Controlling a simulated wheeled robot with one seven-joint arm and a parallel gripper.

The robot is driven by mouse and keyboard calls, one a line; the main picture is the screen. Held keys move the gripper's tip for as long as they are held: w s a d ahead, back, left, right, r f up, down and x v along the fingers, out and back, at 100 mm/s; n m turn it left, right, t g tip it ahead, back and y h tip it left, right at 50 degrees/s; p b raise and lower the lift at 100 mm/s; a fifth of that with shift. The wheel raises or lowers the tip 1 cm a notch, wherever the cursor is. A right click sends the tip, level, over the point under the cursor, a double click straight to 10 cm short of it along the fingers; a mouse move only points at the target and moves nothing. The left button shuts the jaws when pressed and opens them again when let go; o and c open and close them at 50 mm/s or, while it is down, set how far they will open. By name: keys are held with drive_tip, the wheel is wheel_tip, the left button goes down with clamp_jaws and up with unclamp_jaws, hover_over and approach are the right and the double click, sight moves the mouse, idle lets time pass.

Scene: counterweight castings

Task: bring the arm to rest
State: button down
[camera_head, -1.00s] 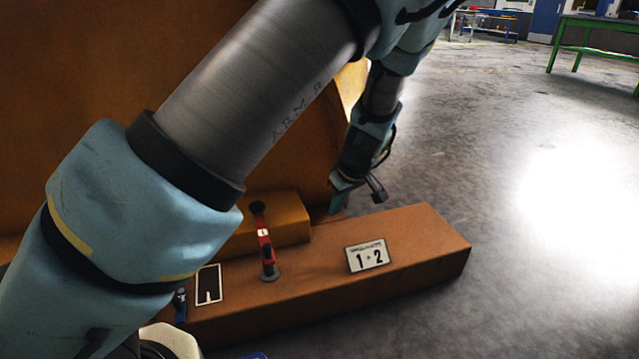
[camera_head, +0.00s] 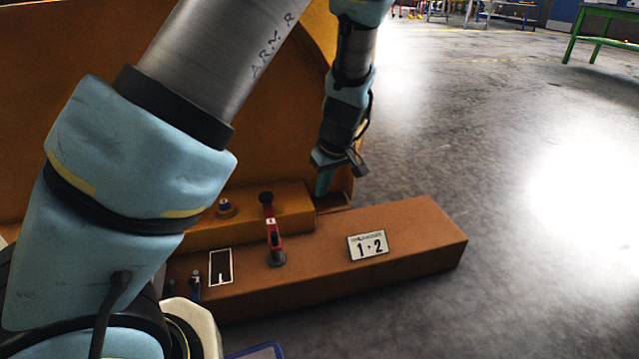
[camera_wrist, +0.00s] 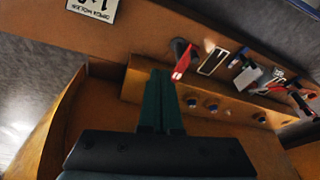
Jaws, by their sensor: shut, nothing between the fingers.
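My gripper (camera_head: 323,184) hangs at the end of my arm, pointing down over the far right end of the raised block on the orange-brown casting. Its green fingers also show in the wrist view (camera_wrist: 160,100), lying side by side and shut with nothing between them. In the head view the fingertips are close to the casting's ledge; I cannot tell whether they touch it. My upper arm crosses the left of the head view and hides part of the casting.
The casting's front beam (camera_head: 420,240) carries a "1·2" plate (camera_head: 367,246), a red-handled lever (camera_head: 273,240) and a black-and-white slot plate (camera_head: 221,267). A tall orange-brown wall (camera_head: 60,60) stands behind. Bare concrete floor lies open to the right; a green table (camera_head: 600,40) stands far off.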

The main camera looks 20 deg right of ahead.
drive_tip(key=s+a+r+m+g, duration=0.1)
drive_tip(key=s+a+r, duration=0.15)
drive_tip(key=a, duration=0.75)
drive_tip(key=s+a+r+m+h, duration=0.1)
drive_tip(key=a+r, duration=0.3)
drive_tip(key=a, duration=0.6)
drive_tip(key=s+a+r+m+g, duration=0.15)
drive_tip(key=a+r, duration=0.25)
drive_tip(key=a, duration=0.7)
wheel_tip(320, 180, up, 32)
drive_tip(key=p, duration=3.2)
drive_tip(key=shift+s+t, duration=0.3)
drive_tip(key=shift+t, duration=0.15)
